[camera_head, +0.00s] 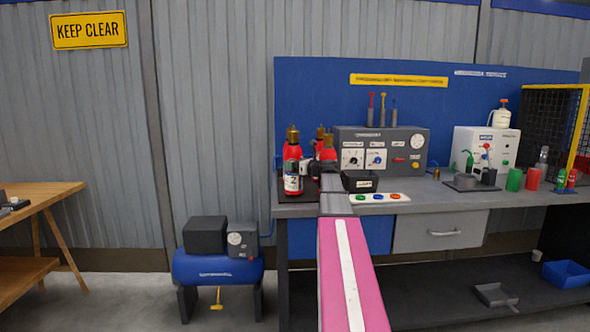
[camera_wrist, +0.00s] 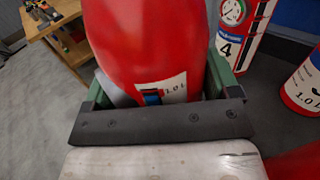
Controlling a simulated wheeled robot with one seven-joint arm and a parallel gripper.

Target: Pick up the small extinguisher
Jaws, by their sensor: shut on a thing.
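A red extinguisher (camera_head: 293,155) with a brass-coloured top and a white label is at the left end of the workbench. My gripper (camera_head: 306,168) reaches it from the right. In the wrist view the green fingers of my gripper (camera_wrist: 158,86) are shut on either side of this red extinguisher (camera_wrist: 150,40). Part of its label shows above the dark palm bar, and its top is out of that view. I cannot tell whether its base touches the bench. Another red extinguisher (camera_wrist: 238,40) with a gauge and a "4" stands beyond, apart from the held one.
A third red extinguisher (camera_wrist: 305,85) is at the right edge of the wrist view. A black bin (camera_head: 361,181) and a grey control box (camera_head: 381,150) stand right of my gripper. A blue compressor (camera_head: 218,267) is on the floor below left. A wooden table (camera_head: 40,200) is far left.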

